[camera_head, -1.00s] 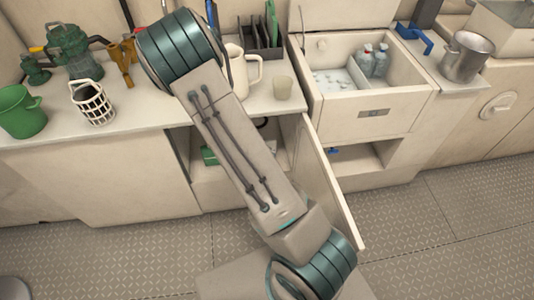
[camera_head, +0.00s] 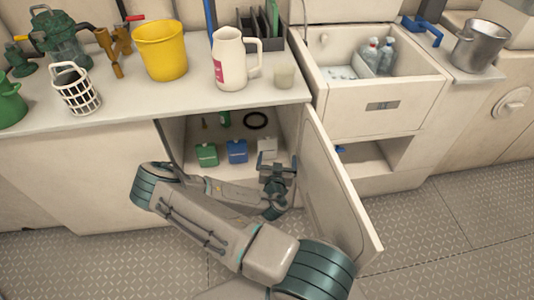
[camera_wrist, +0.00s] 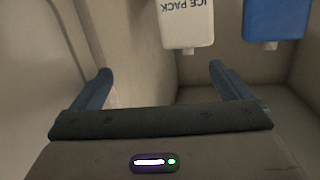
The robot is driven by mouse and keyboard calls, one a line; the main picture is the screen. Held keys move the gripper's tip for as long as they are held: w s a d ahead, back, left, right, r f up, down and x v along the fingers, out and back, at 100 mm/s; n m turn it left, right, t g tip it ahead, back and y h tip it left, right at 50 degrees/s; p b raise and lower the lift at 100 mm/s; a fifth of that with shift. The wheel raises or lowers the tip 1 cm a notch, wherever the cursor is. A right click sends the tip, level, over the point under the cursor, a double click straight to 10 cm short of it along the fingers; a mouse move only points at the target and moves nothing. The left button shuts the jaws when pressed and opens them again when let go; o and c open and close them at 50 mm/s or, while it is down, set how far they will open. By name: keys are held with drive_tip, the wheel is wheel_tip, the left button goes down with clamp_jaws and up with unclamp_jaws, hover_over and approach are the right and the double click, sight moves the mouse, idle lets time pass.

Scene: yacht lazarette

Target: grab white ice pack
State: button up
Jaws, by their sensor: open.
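The white ice pack (camera_head: 267,146) stands in the open lower cabinet, at the right of a row with a blue pack (camera_head: 237,151) and a green pack (camera_head: 207,155). In the wrist view the white ice pack (camera_wrist: 187,22) shows its "ICE PACK" lettering upside down, with the blue pack (camera_wrist: 277,20) to its right. My gripper (camera_head: 275,168) is at the cabinet opening, just in front of the white pack. In the wrist view my gripper (camera_wrist: 158,82) is open, with nothing between its fingers. The white pack lies beyond the fingertips, apart from them.
The open cabinet door (camera_head: 340,190) stands close on the right of my gripper. A green bottle (camera_head: 224,118) and a black ring (camera_head: 255,120) are deeper in the cabinet. A yellow bucket (camera_head: 160,52) and a white pitcher (camera_head: 229,65) stand on the counter above.

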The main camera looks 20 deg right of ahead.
sight(268, 145)
drive_tip(key=w+n+t+y+b, duration=0.1)
drive_tip(key=w, duration=0.1)
drive_tip(key=w+f+n+t+y+b, duration=0.1)
drive_tip(key=w+b, duration=0.1)
drive_tip(key=w, duration=0.1)
drive_tip(key=w+f+n+t+y+b, duration=0.1)
drive_tip(key=w, duration=0.2)
drive_tip(key=shift+w+d+f+n, duration=0.15)
drive_tip(key=shift+d+n, duration=0.15)
drive_tip(key=shift+d, duration=0.1)
drive_tip(key=b+x, duration=0.2)
drive_tip(key=x, duration=0.1)
drive_tip(key=b+x, duration=0.1)
drive_tip(key=shift+w+f, duration=0.35)
drive_tip(key=shift+f, duration=0.05)
drive_tip(key=shift+w+d+r, duration=0.1)
drive_tip(key=shift+w+r, duration=0.05)
drive_tip(key=shift+w, duration=0.2)
drive_tip(key=shift+c, duration=0.4)
drive_tip(key=c, duration=1.2)
